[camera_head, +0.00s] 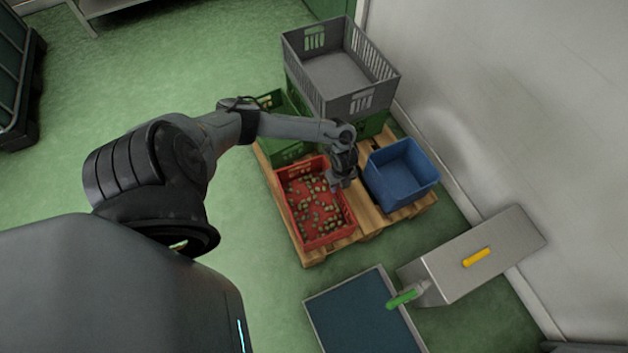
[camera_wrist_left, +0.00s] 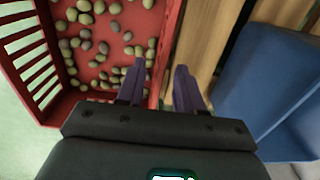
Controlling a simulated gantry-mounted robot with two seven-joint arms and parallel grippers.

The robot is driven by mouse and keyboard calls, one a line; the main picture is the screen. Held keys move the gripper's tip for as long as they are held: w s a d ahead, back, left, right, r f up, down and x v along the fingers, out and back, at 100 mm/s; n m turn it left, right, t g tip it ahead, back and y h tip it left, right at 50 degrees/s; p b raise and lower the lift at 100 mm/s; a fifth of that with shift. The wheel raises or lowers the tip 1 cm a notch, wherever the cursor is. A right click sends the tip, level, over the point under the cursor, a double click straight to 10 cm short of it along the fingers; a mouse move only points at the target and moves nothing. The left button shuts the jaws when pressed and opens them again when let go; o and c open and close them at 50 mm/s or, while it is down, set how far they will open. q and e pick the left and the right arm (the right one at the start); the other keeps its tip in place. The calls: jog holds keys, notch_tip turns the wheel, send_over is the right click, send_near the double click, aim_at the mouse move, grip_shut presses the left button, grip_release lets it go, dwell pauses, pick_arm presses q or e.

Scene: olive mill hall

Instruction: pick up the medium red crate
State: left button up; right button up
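The red crate (camera_head: 331,238) stands on a wooden pallet, with scattered olives on its red floor. In the left wrist view the red crate (camera_wrist_left: 170,35) fills the upper left, with its slotted wall at the left. My left gripper (camera_head: 338,186) is over the crate's right side, beside the blue crate. In the wrist view the left gripper (camera_wrist_left: 159,78) has its two fingers apart, one on the crate's inner side and one on its outer side, near the right wall. Whether they touch the wall cannot be told. My right gripper is not in view.
The blue crate (camera_head: 402,177) stands close on the right. A grey crate (camera_head: 362,104) is stacked on green crates behind. The pallet (camera_head: 368,217) shows bare wood between red and blue. A dark-topped platform (camera_head: 355,310) and a metal box (camera_head: 480,260) stand in front.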

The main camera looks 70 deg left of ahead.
aim_at(338, 190)
pick_arm(q)
jog(key=shift+w+f+b, duration=0.1)
jog(key=shift+f+b, duration=1.85)
jog(key=shift+f, duration=0.35)
grip_shut()
jog(key=shift+r, duration=0.1)
